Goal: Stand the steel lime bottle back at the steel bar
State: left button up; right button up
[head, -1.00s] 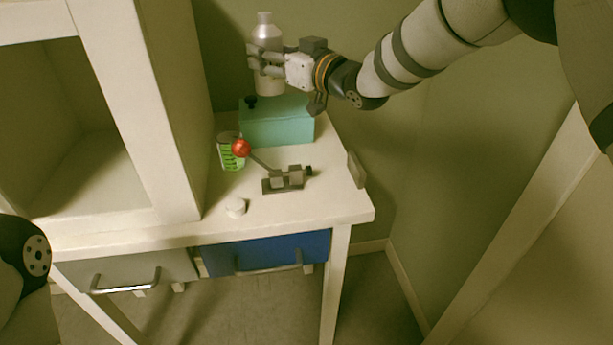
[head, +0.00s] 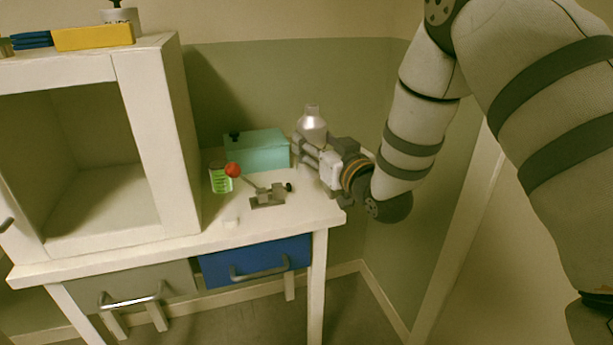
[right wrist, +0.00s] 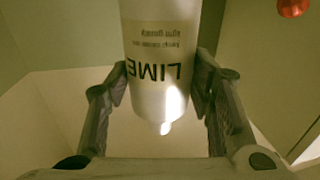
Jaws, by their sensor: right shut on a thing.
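The steel lime bottle (head: 312,125) is silvery with a narrow neck and stands upright in my right gripper (head: 312,150), by the right end of the table. The gripper is shut on its body. In the right wrist view, the bottle (right wrist: 160,70) sits between both fingers (right wrist: 163,95), and its label reads LIME upside down. The arm and gripper hide the bottle's lower part in the head view, so I cannot tell whether its base touches the table. I cannot make out the steel bar behind the gripper. My left gripper is not in view.
A teal box (head: 262,152) stands at the back of the white table (head: 175,245). A cabinet (head: 160,130) stands at left.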

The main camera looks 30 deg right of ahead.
aim_at(313, 170)
jog(key=w+f, duration=0.1)
jog(key=w+d+f, duration=0.1)
jog(key=f, duration=0.1)
jog(key=w+f+b, duration=0.1)
jog(key=shift+d+f, duration=0.3)
jog(key=shift+f, duration=0.1)
jog(key=f, duration=0.3)
jog(key=shift+w+d+f+b, duration=0.1)
jog(key=shift+w+f+b, duration=0.15)
jog(key=shift+f+b, duration=0.1)
jog(key=shift+r, duration=0.2)
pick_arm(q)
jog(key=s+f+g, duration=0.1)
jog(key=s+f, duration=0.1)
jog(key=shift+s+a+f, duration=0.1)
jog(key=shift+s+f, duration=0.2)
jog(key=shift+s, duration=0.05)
pick_arm(e)
jog(key=shift+f, duration=0.1)
jog(key=o, duration=1.4)
jog(key=shift+f, duration=0.1)
